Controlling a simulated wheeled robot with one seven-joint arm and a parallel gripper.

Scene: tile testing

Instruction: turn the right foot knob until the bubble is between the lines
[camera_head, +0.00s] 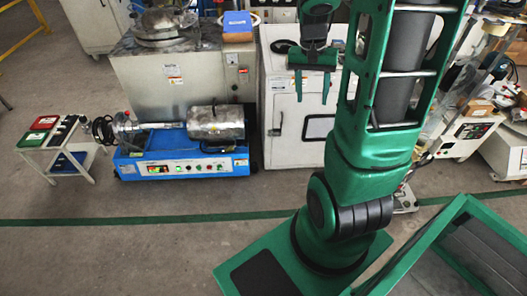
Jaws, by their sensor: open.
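My gripper (312,97) hangs at the upper middle, fingers pointing down and spread apart, with nothing between them. Behind it in the picture is the front of a white cabinet (290,140). I cannot make out a foot knob, a bubble or its lines in this view. A small pale metal base (405,200) shows partly from behind my green arm at the right; most of it is hidden, and I cannot tell what it is.
A blue machine (185,165) with a metal cylinder stands on the floor at left centre. A small white table (62,140) with red and green trays is further left. Several machines crowd the back right. The grey floor (120,255) at the lower left is clear.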

